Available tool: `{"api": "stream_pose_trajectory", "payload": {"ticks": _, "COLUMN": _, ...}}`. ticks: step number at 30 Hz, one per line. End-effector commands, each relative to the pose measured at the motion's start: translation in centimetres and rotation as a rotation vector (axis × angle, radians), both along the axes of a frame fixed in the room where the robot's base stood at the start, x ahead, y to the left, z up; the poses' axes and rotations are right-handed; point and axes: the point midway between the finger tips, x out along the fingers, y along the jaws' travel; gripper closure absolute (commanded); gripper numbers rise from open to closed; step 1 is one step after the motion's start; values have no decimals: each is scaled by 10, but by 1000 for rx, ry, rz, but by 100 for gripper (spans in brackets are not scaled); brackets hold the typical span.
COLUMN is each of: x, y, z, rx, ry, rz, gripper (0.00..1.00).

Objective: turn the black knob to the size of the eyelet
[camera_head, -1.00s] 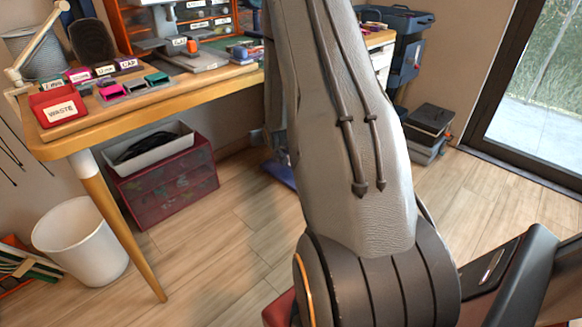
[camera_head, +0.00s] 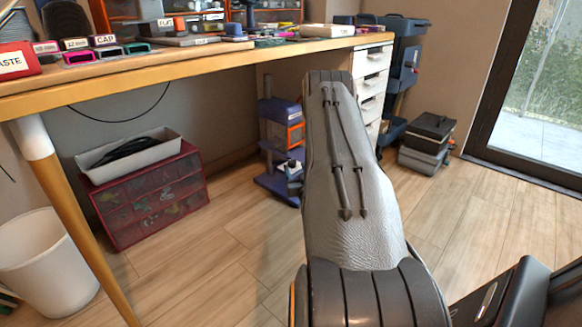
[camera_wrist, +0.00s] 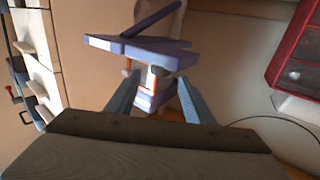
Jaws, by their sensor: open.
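I cannot make out the black knob or the eyelet in either view. A purple stand-like device (camera_head: 275,160) with an orange-edged part is on the floor under the workbench, left of my arm. It shows tilted in the wrist view (camera_wrist: 140,52), ahead of my gripper. My gripper (camera_wrist: 157,94) has its two blue-grey fingers spread, with the lower part of the device seen between them. They look empty, and I cannot tell how far off the device is. My forearm hides the gripper in the head view.
The wooden workbench (camera_head: 200,73) carries labelled small items. A dark red drawer box (camera_head: 155,200) with a grey tray, a white bin (camera_head: 45,265) and the bench leg stand left. White drawers (camera_head: 370,85) and stacked dark boxes (camera_head: 425,143) stand right. Floor between is clear.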

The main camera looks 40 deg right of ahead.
Motion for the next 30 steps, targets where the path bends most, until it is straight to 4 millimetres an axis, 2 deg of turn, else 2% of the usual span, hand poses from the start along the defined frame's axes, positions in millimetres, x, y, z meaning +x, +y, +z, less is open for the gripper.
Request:
{"api": "stream_pose_trajectory", "payload": {"ticks": 6, "x": 31, "y": -16, "z": -3, "rx": -1, "ry": 0, "rz": 1, "gripper": 52}}
{"api": "stream_pose_trajectory", "payload": {"ticks": 12, "x": 49, "y": -26, "z": -1, "rx": 0, "ry": 0, "rz": 1, "gripper": 52}}
{"api": "stream_pose_trajectory", "payload": {"ticks": 23, "x": 54, "y": -29, "z": 0, "rx": 1, "ry": 3, "rz": 1, "gripper": 52}}
{"api": "stream_pose_trajectory", "payload": {"ticks": 24, "x": 54, "y": -29, "z": 0, "rx": 1, "ry": 3, "rz": 1, "gripper": 54}}
{"api": "stream_pose_trajectory", "payload": {"ticks": 26, "x": 54, "y": -29, "z": 0, "rx": 1, "ry": 3, "rz": 1, "gripper": 64}}
{"api": "stream_pose_trajectory", "payload": {"ticks": 30, "x": 54, "y": -29, "z": 0, "rx": 1, "ry": 3, "rz": 1, "gripper": 88}}
